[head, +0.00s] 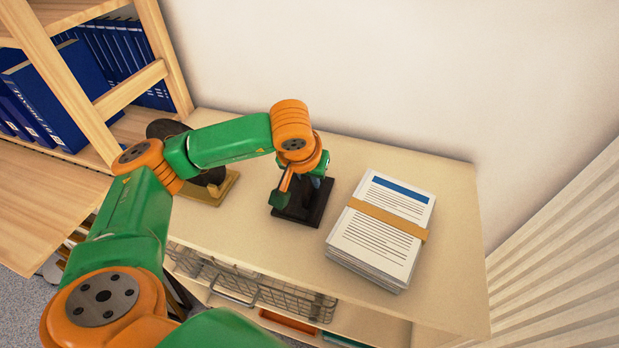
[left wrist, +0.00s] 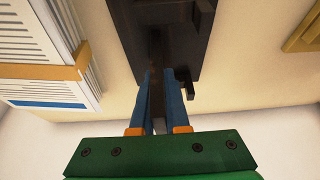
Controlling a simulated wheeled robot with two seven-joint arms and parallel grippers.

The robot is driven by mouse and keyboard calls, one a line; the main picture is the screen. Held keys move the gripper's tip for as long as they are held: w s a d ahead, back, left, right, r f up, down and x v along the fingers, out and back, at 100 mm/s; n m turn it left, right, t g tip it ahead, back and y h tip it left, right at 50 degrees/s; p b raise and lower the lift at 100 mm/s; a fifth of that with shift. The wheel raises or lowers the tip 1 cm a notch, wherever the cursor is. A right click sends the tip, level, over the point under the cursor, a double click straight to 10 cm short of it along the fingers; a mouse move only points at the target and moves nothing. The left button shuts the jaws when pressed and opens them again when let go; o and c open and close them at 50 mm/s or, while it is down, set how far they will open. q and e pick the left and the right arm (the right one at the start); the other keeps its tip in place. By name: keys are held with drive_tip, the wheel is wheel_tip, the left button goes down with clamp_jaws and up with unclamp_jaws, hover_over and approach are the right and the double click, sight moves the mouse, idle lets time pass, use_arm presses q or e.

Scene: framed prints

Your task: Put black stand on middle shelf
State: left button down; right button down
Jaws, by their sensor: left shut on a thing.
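The black stand (head: 291,212) is on the light wood top (head: 270,245) of a low shelf unit, between a paper stack and a wooden-based object. It has a flat base and a darker upright part, mostly hidden by my arm in the head view. My left gripper (head: 317,183) reaches down over it with its blue fingers shut on it. In the left wrist view the fingers (left wrist: 160,78) close on a narrow part of the black stand (left wrist: 170,45). I cannot tell which shelf is the middle one. My right gripper is not in view.
A banded paper stack (head: 375,235) lies right of the stand. A dark round object on a wooden base (head: 222,189) stands left. A wire basket (head: 245,287) sits below the top. A tall shelf with blue binders (head: 55,95) is at left. A wall closes the back.

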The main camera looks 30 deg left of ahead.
use_arm(q)
drive_tip(key=shift+f, duration=0.1)
drive_tip(key=shift+f, duration=0.15)
drive_tip(key=c, duration=0.9)
unclamp_jaws()
